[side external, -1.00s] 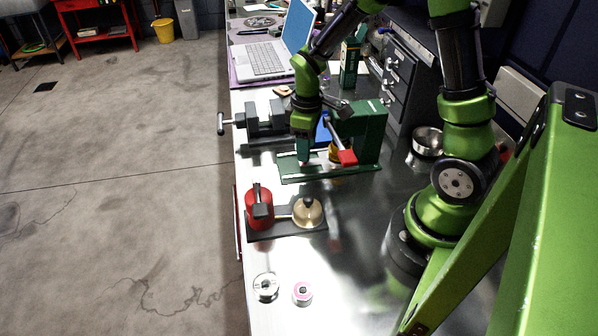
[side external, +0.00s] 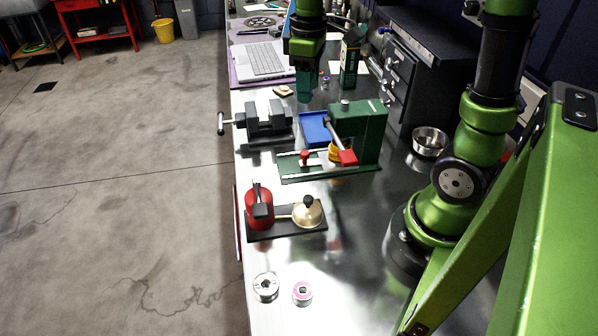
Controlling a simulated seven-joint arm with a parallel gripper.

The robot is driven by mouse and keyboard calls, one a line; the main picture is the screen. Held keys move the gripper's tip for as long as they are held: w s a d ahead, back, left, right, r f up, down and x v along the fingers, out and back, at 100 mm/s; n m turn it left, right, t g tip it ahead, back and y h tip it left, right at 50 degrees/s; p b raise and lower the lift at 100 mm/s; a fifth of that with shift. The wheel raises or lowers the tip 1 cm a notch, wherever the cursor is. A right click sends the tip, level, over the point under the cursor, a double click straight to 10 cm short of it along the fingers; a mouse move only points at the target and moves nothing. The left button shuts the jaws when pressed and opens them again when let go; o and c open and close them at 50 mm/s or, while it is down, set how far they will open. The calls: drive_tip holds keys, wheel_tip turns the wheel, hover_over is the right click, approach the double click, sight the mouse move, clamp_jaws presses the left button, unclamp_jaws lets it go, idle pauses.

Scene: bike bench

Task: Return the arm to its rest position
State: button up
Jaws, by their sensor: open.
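My gripper (side external: 304,84) hangs above the far part of the metal bench, pointing down, in front of the laptop and left of a green box. Its fingers are small in this view, and nothing shows held between them. It is clear of the green press-like fixture (side external: 362,135), which stands nearer on the bench with a red-handled lever (side external: 347,157) and a yellow part (side external: 335,152) under it. My arm's lower links rise from the base at the right.
A dark vise (side external: 264,120), a blue tray (side external: 315,128), a metal bowl (side external: 429,141) and a red-and-brass device (side external: 259,208) stand on the bench (side external: 350,260). Two spools (side external: 266,287) lie near the front. A laptop (side external: 262,60), green box (side external: 350,62) and drawer cabinet (side external: 397,75) are behind.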

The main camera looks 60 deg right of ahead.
drive_tip(key=s+a+r+m+t+y, duration=0.2)
drive_tip(key=s+a+r+m+t, duration=0.2)
drive_tip(key=s+a+m+t, duration=0.3)
drive_tip(key=shift+s+a+r+m, duration=0.15)
drive_tip(key=shift+s+a+m, duration=0.15)
drive_tip(key=shift+s+a, duration=0.85)
